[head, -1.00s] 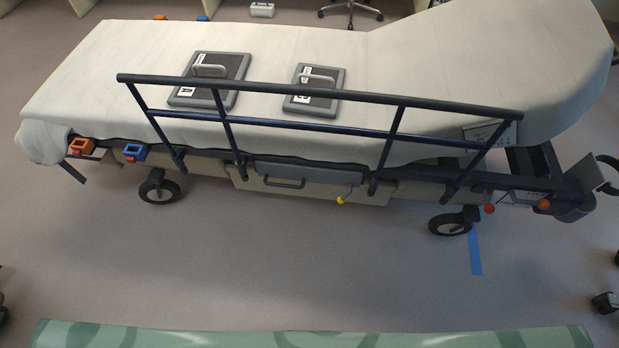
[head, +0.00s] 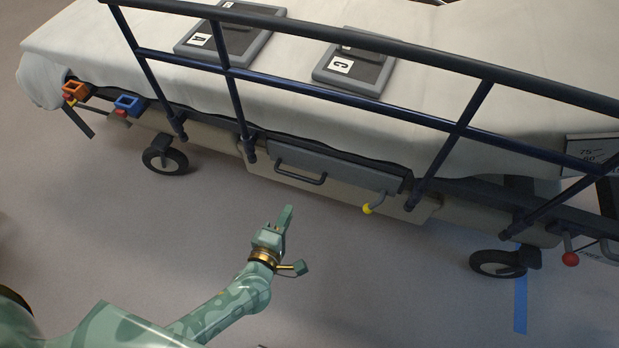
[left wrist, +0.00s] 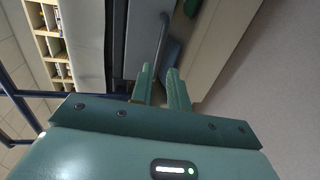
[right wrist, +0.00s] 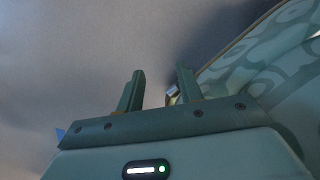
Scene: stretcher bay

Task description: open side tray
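The side tray (head: 345,176) is a grey panel on the stretcher's long side, under the sheet. It sits flush in the side. Its dark bar handle (head: 300,174) is on the left part of the front and also shows beyond the fingers in the left wrist view (left wrist: 161,40). My left gripper (head: 288,212) is in front of and below the handle, apart from it. Its fingers (left wrist: 160,70) are parted with nothing held between them. My right gripper (right wrist: 158,75) is open and empty over the floor, and it is not in the head view.
A dark blue side rail (head: 345,107) stands above the tray. Wheels (head: 168,160) stand below. The floor (head: 400,280) in front is clear.

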